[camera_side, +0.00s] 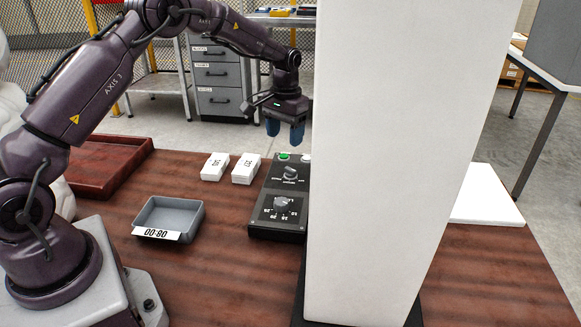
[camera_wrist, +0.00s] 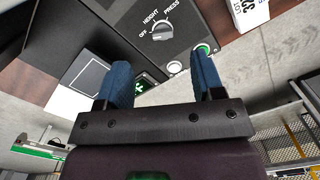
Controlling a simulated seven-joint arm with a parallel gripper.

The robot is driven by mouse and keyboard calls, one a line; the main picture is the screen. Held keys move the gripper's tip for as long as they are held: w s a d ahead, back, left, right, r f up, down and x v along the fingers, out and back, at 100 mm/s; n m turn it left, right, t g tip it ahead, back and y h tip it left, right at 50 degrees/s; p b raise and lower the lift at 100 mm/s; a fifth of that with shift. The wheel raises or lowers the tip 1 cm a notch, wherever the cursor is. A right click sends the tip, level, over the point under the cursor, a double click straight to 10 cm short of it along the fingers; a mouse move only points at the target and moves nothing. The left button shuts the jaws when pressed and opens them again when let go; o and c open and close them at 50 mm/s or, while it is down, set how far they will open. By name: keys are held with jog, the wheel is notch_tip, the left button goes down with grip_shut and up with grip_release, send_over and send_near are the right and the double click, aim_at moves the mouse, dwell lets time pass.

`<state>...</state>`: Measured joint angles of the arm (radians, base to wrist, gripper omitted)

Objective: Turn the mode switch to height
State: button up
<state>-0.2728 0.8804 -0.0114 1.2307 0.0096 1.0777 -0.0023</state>
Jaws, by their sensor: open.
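The mode switch (camera_side: 290,173) is a rotary knob on the upper half of a black control box (camera_side: 262,222). In the wrist view the mode switch (camera_wrist: 163,31) has the labels OFF, HEIGHT and PRESS around it. I cannot tell for sure which label its pointer marks. My gripper (camera_side: 285,137) is above the far end of the box, pointing down, apart from the switch. In the wrist view the blue fingers of my gripper (camera_wrist: 160,62) are spread with nothing between them. The switch shows beyond the gap between the fingertips.
A lower dial (camera_side: 282,203) and a green button (camera_side: 284,157) share the box. A tall white column (camera_side: 400,150) stands close on its right. Two white card stacks (camera_side: 215,167) (camera_side: 246,169), a grey tray (camera_side: 152,218) and a red-brown tray (camera_side: 128,176) lie to the left.

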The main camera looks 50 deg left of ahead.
aim_at(291, 169)
jog(key=shift+t, duration=0.3)
jog(key=f, duration=0.3)
jog(key=w+f, duration=0.1)
jog(key=f, duration=0.3)
jog(key=w+f, duration=0.1)
jog(key=f, duration=0.3)
jog(key=shift+a, duration=0.2)
jog(key=c, duration=0.9)
